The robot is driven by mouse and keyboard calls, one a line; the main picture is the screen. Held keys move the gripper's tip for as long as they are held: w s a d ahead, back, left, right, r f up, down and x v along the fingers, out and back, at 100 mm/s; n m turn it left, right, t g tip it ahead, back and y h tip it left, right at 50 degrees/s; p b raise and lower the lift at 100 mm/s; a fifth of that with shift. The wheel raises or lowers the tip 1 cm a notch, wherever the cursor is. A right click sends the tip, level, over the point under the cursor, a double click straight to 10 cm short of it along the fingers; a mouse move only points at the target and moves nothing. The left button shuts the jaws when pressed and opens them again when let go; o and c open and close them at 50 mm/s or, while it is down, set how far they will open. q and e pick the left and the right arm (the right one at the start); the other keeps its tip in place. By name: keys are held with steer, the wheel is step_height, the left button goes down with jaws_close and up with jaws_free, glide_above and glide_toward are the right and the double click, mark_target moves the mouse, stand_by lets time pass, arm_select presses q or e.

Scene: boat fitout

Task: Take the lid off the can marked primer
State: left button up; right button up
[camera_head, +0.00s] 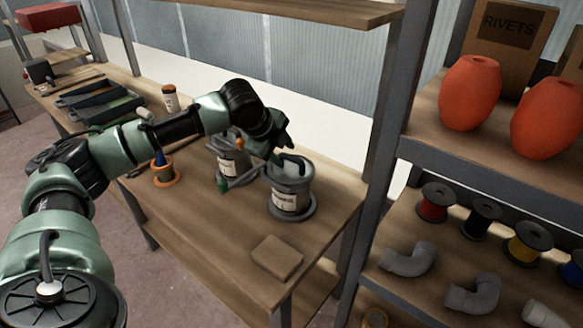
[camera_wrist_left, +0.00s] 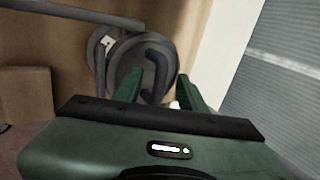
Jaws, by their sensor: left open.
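A grey can (camera_head: 290,201) with a white label stands upright in a round grey base on the wooden workbench; its lettering is too small to read. A lid (camera_head: 283,172) with a dark raised handle sits on it. A second grey can (camera_head: 227,163) with a white label stands to its left. My left gripper (camera_head: 277,155) is at the handle, partly hidden by my wrist. In the left wrist view the open fingers (camera_wrist_left: 160,80) appear on either side of the dark handle (camera_wrist_left: 156,72) on the lid (camera_wrist_left: 128,66). I cannot tell if they touch it. My right gripper is out of view.
A flat tan block (camera_head: 277,257) lies near the bench's front edge. An orange-ringed item (camera_head: 164,171), a capped bottle (camera_head: 170,97) and dark trays (camera_head: 100,103) are to the left. A shelf with orange floats (camera_head: 470,92) and spools (camera_head: 435,203) stands at the right.

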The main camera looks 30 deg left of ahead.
arm_select(q)
steer(key=shift+x, duration=1)
steer(key=shift+r, duration=0.1)
jaws_close()
